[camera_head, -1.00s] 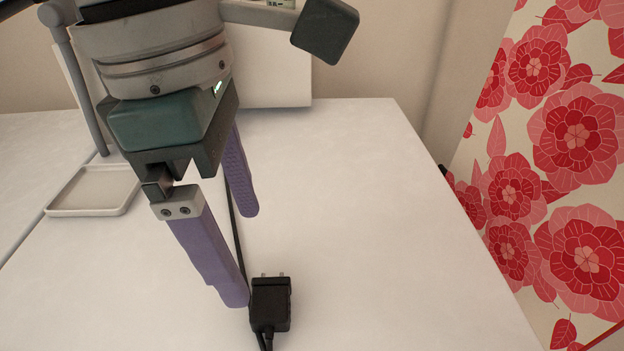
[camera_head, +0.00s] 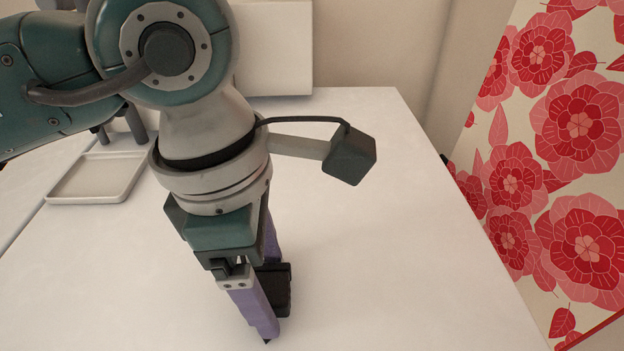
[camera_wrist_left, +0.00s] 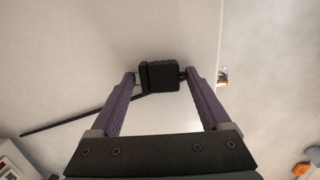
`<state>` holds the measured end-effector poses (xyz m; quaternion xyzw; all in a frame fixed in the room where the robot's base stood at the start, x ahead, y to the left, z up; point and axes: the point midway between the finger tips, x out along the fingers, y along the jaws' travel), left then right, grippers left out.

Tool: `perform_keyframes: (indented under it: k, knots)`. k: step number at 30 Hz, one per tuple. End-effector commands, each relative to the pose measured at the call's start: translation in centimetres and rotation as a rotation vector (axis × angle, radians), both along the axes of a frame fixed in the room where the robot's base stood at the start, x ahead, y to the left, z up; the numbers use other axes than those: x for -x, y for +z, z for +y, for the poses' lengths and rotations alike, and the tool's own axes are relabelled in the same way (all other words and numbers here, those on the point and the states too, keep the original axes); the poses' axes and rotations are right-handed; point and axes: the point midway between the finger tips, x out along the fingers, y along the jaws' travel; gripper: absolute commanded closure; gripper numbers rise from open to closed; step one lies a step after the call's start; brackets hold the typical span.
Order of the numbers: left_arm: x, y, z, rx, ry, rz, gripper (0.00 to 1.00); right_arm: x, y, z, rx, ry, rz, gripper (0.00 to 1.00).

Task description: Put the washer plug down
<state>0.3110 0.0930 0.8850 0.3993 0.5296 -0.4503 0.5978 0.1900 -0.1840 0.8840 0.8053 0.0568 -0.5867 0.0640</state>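The washer plug (camera_head: 283,287) is a small black block with a black cable. It appears to rest on the white table near the front. My left gripper (camera_head: 272,300) points down over it, with its purple fingers on either side and the near finger hiding part of it. In the left wrist view the plug (camera_wrist_left: 159,76) sits between the spread fingertips, its prongs toward the right finger. The fingers look open; whether either touches the plug is unclear. The cable (camera_wrist_left: 85,118) runs off to the left there. My right gripper is not in view.
A shallow pale tray (camera_head: 97,196) lies at the left on the white table (camera_head: 420,240). A white box-like object (camera_head: 275,50) stands at the back. The table right of the gripper is clear, with a red floral panel (camera_head: 550,170) beyond its right edge.

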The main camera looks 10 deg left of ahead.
Motion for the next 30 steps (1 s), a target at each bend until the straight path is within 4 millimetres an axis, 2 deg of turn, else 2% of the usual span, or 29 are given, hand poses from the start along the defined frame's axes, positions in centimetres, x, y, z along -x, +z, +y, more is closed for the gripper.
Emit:
perform_keyframes:
  k: [2, 21, 30]
  knots:
    - [-0.01, 0.02, 0.01, 0.0, 0.0, 0.0, 0.29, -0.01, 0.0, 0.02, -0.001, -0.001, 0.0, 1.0]
    - [-0.02, 0.05, 0.01, 0.001, 0.001, 0.0, 1.0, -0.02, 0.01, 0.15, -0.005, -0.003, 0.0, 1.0]
    - [-0.06, 0.53, -0.02, 0.002, 0.001, -0.001, 1.0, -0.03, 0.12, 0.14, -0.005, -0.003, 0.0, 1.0]
